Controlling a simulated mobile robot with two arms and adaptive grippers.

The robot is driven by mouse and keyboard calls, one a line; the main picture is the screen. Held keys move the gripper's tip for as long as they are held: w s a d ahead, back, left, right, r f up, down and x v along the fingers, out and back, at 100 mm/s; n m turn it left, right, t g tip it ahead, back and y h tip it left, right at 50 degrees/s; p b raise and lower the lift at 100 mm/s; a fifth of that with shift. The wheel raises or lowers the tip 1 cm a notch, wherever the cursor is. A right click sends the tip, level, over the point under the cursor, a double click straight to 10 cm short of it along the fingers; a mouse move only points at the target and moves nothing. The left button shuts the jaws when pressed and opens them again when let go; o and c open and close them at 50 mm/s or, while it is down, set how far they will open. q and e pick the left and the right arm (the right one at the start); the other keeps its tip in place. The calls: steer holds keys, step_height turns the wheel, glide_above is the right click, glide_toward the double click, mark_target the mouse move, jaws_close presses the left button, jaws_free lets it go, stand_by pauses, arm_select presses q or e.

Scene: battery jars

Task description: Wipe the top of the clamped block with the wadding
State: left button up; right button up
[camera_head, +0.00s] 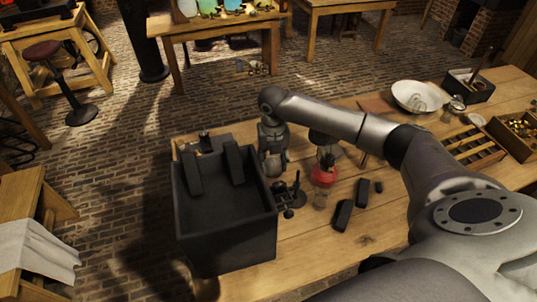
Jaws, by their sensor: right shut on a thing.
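My right gripper (273,165) points down beside the right wall of a dark open box, at the near table's left part. It is shut on a small pale thing, which I take to be the wadding; its outline is hard to make out. A small dark clamp (288,197) with a thin upright stands on the table just below and right of the gripper. The block in it is too small and dark to tell apart, and so is its top. I cannot tell whether the gripper touches it.
The deep dark box (225,235) stands at the table's left edge. A white bowl (417,96) and a slotted wooden tray (472,146) lie farther right. The table front is clear.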

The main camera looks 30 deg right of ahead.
mark_target(273, 176)
steer(key=shift+w+f, duration=0.15)
steer(key=shift+f, duration=0.9)
step_height(273, 176, down, 3)
steer(key=shift+f+b, duration=0.1)
steer(key=shift+b, duration=1.1)
arm_select(q)
steer(key=shift+s+f+b, duration=0.1)
steer(key=shift+f+b, duration=0.3)
steer(key=shift+f, duration=1.2)
arm_select(e)
steer(key=shift+d+f, duration=0.1)
steer(key=shift+f, duration=0.3)
arm_select(q)
steer(key=shift+s+f+b, duration=0.1)
steer(key=shift+f+b, duration=0.4)
arm_select(e)
steer(key=shift+f, duration=1)
